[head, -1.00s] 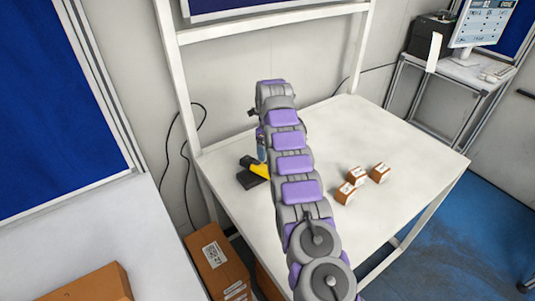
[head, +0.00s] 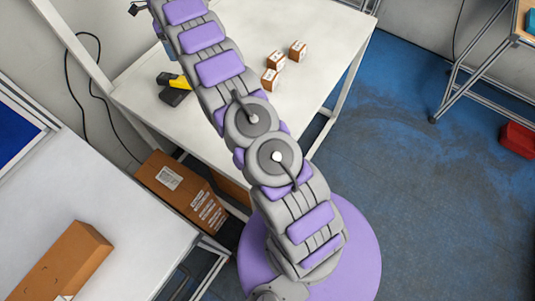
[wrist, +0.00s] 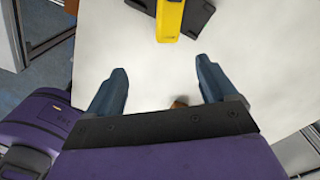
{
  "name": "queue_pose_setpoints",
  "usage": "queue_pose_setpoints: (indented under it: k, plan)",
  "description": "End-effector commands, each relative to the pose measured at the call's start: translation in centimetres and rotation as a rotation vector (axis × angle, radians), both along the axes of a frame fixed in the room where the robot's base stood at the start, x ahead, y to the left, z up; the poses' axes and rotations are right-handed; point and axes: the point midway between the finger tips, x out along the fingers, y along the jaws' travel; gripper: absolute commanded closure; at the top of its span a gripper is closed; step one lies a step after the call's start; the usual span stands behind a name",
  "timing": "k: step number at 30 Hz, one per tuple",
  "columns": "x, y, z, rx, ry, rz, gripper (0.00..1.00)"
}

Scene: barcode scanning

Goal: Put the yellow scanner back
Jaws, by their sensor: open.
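The yellow scanner (head: 181,82) rests on the white table beside a black piece (head: 172,96), which looks like its stand or base. My arm hides part of the scanner in the head view. In the wrist view the yellow scanner (wrist: 170,18) shows at the top edge, cut off by the frame, with the black piece (wrist: 193,14) right behind it. My gripper (wrist: 157,80) is open and empty, its two blue-grey fingers apart over bare table. The scanner lies beyond the fingertips, not between them.
Several small brown boxes (head: 276,60) stand on the white table (head: 325,25), right of my arm. A large carton (head: 180,190) sits on the floor below. Another carton (head: 65,262) lies on the nearer table at lower left. A cable hangs by the wall.

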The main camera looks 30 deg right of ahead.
Motion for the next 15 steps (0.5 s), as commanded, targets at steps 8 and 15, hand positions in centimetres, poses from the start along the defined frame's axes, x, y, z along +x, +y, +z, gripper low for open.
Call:
queue_pose_setpoints:
  k: [8, 15]
  plan:
    - [-3.8, 0.4, 4.7, 0.011, 0.013, 0.267, 0.15]
    - [-8.2, 0.8, 8.0, 0.022, 0.024, 0.500, 0.15]
